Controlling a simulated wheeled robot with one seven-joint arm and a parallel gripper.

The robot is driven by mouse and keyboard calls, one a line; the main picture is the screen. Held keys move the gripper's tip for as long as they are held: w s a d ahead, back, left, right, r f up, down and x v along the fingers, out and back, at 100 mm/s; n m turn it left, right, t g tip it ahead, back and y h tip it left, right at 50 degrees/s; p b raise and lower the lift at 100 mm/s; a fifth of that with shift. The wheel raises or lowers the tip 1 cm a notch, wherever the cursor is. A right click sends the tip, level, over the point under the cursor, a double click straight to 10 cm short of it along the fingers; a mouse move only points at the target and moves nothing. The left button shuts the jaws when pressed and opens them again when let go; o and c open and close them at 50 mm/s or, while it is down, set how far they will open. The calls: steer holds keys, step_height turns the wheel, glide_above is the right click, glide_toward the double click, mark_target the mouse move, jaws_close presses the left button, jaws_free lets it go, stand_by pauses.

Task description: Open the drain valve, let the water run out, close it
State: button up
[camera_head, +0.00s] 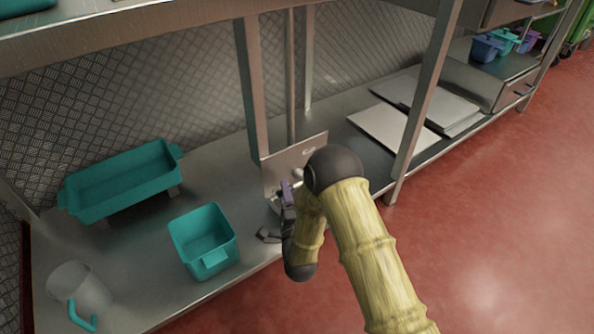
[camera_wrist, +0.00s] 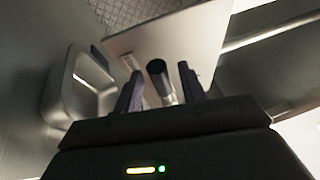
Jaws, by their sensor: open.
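My gripper (camera_head: 288,190) is at the lower shelf, beside an upright steel panel (camera_head: 278,170). In the wrist view its two purple fingers (camera_wrist: 158,72) are open. A short steel rod with a black end (camera_wrist: 156,68), which looks like the valve handle, shows between the fingers. I cannot tell whether they touch it. The panel (camera_wrist: 190,35) lies behind the rod in that view. A steel basin (camera_wrist: 60,92) is left of the fingers. My arm hides much of this area in the head view. No running water is visible.
On the lower shelf (camera_head: 135,235) are a long teal tray (camera_head: 125,182), a smaller teal bin (camera_head: 205,240) and a clear jug with a teal handle (camera_head: 80,290). Flat metal sheets (camera_head: 395,130) lie to the right. A steel post (camera_head: 425,95) stands at the shelf's front. The red floor is clear.

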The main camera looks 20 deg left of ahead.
steer(key=shift+w+a+r, duration=0.1)
steer(key=shift+w+a, duration=0.05)
steer(key=shift+w, duration=0.15)
